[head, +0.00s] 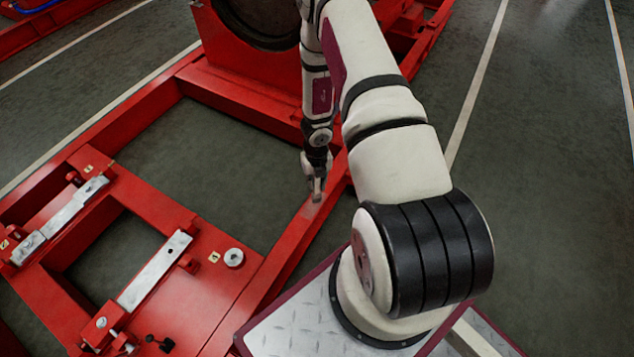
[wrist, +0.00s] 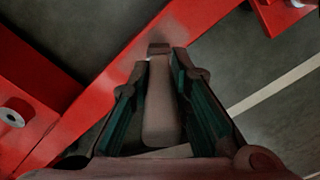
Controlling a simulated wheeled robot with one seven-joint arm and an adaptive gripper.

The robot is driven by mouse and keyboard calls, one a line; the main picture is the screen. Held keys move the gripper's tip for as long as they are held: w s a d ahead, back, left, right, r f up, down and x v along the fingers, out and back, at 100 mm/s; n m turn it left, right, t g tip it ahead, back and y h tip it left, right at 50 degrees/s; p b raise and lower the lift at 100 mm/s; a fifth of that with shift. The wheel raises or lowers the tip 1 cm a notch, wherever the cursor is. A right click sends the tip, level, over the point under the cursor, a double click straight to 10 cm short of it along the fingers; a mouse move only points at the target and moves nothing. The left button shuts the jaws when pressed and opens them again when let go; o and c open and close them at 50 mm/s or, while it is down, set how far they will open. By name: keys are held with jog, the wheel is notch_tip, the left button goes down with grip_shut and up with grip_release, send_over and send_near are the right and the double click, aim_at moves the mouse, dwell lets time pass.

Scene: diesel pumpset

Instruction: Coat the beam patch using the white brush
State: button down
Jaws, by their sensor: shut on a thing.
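My gripper (head: 317,188) reaches down to the red beam (head: 290,245) on the right side of the frame. In the wrist view my gripper (wrist: 162,64) is shut on the pale handle of the brush (wrist: 160,112), which lies lengthwise between the fingers. The brush's dark end (wrist: 158,48) points at the beam. A dull, greyish patch (head: 311,211) shows on the beam top just below the gripper; it also shows faintly in the wrist view (wrist: 182,28). The brush end looks close to or on the beam; I cannot tell if it touches.
A cross plate (head: 190,290) on the red frame carries metal rails (head: 155,270) and a round pad (head: 234,257). A large red machine housing (head: 255,25) stands behind. Dark floor (head: 205,150) shows inside the frame, with free floor to the right (head: 545,170).

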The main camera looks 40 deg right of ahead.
jog(key=shift+s+a+f+b, duration=0.15)
jog(key=shift+a+b, duration=0.4)
jog(key=shift+b, duration=0.7)
jog(key=shift+s+a+b, duration=0.1)
jog(key=shift+a+b, duration=0.15)
jog(key=shift+b, duration=0.25)
jog(key=shift+s+a, duration=0.1)
jog(key=shift+a, duration=0.1)
jog(key=shift+s+a+b, duration=0.3)
jog(key=shift+a+b, duration=0.2)
jog(key=shift+a, duration=0.4)
jog(key=shift+a, duration=0.1)
jog(key=shift+s+a, duration=0.3)
jog(key=shift+a, duration=0.4)
jog(key=shift+s+a, duration=0.25)
jog(key=shift+a, duration=0.4)
